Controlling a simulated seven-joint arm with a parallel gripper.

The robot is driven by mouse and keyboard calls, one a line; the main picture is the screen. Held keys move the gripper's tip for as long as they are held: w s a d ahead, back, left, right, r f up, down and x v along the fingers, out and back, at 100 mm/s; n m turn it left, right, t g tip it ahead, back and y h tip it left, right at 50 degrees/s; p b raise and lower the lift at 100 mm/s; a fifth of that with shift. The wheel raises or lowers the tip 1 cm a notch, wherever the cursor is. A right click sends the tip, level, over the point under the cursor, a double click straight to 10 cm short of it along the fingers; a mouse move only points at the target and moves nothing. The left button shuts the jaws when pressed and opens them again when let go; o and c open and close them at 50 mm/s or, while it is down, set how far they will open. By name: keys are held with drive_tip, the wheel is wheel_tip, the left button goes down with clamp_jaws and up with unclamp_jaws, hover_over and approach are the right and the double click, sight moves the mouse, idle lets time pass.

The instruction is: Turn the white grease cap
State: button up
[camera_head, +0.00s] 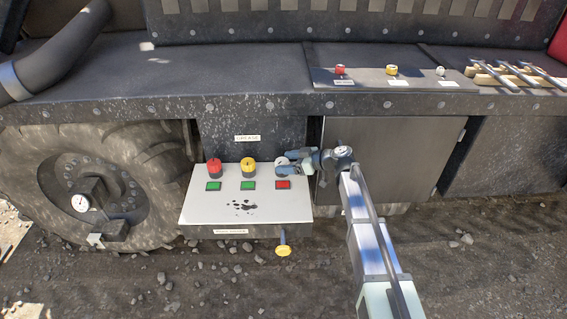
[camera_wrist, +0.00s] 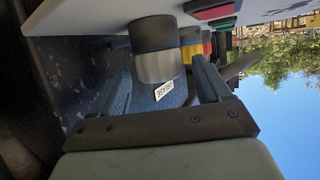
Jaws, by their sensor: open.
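The white grease cap (camera_head: 281,162) is the rightmost of three caps on a pale panel. In the head view my gripper (camera_head: 288,160) is at it from the right and partly hides it. In the wrist view the cap shows as a grey-white cylinder (camera_wrist: 158,66) with a dark collar. It lies between the two open fingers of my gripper (camera_wrist: 163,90), with a visible gap to the finger on the right. Whether the left finger touches it I cannot tell.
A red cap (camera_head: 214,168) and a yellow cap (camera_head: 248,167) stand to the left on the panel (camera_head: 200,212). Two green buttons and a red button (camera_head: 283,184) lie in front. A yellow knob (camera_head: 283,251) hangs below. More small caps (camera_head: 391,71) sit on the upper ledge.

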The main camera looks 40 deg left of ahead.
drive_tip(key=shift+x, duration=0.95)
drive_tip(key=shift+c, duration=0.2)
drive_tip(key=c, duration=0.9)
drive_tip(key=shift+s, duration=0.1)
